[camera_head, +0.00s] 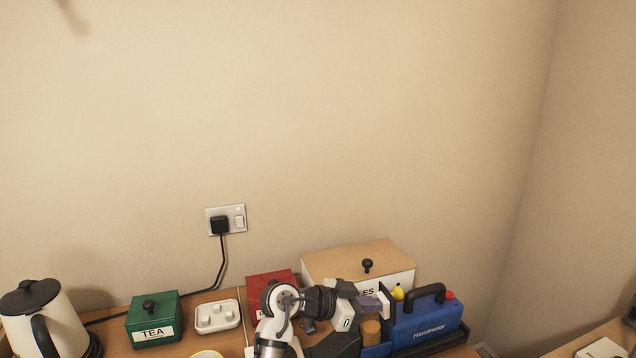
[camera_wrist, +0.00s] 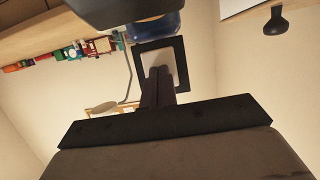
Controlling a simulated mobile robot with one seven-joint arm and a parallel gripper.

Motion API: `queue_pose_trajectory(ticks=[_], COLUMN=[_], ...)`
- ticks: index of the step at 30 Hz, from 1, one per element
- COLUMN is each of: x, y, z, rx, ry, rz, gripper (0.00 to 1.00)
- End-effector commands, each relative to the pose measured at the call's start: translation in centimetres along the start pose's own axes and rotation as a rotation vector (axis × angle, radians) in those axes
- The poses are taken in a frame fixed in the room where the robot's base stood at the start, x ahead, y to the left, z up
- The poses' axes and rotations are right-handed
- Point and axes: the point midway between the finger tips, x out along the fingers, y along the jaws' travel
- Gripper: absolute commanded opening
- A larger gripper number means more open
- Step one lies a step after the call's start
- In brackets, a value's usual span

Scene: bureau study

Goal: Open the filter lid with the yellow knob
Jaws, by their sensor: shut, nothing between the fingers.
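A blue machine (camera_head: 425,322) with a black carrying handle (camera_head: 425,292) stands at the right end of the counter in the head view. The yellow knob (camera_head: 398,293) shows at its upper left, close to a thin dark edge. My gripper (camera_head: 384,304) is just left of the machine, near and slightly below the yellow knob; I cannot tell if it touches. In the wrist view the purple-grey fingers (camera_wrist: 158,82) are together and empty, before a black square frame with a pale centre (camera_wrist: 178,62). I cannot tell whether this is the filter lid. A blue part (camera_wrist: 165,25) shows beyond.
A white box with a wooden lid (camera_head: 350,258) stands behind my gripper, and a red box (camera_head: 268,284) is left of it. A brown-topped jar (camera_head: 371,328) is below the gripper. A green tea box (camera_head: 153,318), white tray (camera_head: 217,316) and kettle (camera_head: 50,320) stand left.

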Motion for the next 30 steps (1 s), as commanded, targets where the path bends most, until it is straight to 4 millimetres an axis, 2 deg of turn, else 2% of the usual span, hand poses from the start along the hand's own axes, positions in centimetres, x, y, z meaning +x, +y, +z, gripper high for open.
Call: queue_pose_trajectory(ticks=[5,9,30], x=[1.0,0.6,-6.2], y=[-0.1,-0.1,-0.1], z=[-0.6,-0.5,1.5], rx=[0.002,0.002,0.004], ry=[0.003,0.005,0.007], rz=[-0.002,-0.006,-0.009], gripper=[0.0,0.0,0.0])
